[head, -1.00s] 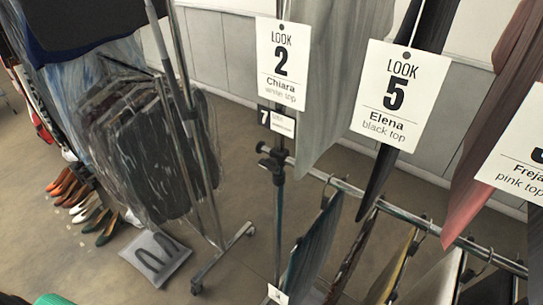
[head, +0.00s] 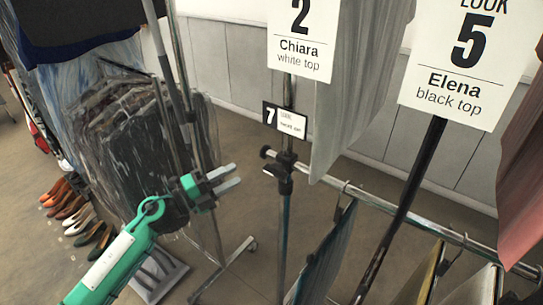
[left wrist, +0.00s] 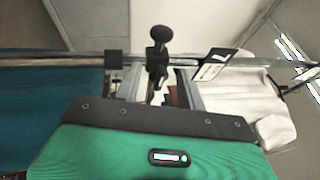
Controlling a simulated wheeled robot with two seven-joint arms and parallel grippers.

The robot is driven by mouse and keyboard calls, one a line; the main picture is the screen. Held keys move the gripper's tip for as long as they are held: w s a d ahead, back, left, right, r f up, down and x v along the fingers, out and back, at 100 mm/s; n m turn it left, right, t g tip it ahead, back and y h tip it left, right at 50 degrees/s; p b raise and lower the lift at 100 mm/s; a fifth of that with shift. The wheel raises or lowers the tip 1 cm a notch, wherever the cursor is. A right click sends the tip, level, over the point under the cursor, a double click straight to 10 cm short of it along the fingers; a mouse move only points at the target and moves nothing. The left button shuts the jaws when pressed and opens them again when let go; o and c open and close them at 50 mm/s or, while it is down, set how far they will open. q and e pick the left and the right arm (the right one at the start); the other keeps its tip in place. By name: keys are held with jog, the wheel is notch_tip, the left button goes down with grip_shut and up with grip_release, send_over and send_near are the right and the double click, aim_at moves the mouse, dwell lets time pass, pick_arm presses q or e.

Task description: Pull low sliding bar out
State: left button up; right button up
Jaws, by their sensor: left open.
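The low bar (head: 400,215) is a horizontal metal rail running from the upright post (head: 287,100) toward the lower right. Its near left end (head: 266,153) sticks out a little past the post. A black clamp with a knob (head: 284,183) sits on the post just under the bar. My left gripper (head: 225,179) is open and empty, left of the bar's end and pointing at it, apart from it in the head view. In the left wrist view my fingers (left wrist: 158,88) straddle the area below the black clamp knob (left wrist: 158,50). My right gripper is out of view.
Garments hang from the bar, including a blue-grey one (head: 325,255). Cards for Chiara (head: 303,50) and Elena (head: 465,70) hang above, and a number 7 tag (head: 285,119) is on the post. A rack of dark bagged clothes (head: 130,140) stands behind my left arm. Shoes (head: 75,215) line the floor.

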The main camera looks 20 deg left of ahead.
aim_at(268, 156)
pick_arm(q)
jog(key=p+x, duration=0.3)
jog(key=x, duration=0.9)
jog(key=shift+a+r+p, duration=0.1)
jog(key=shift+r+p, duration=0.05)
jog(key=shift+p, duration=0.25)
jog(key=shift+w+d, duration=0.45)
jog(key=shift+c, duration=0.8)
grip_shut()
jog(key=shift+a, duration=0.1)
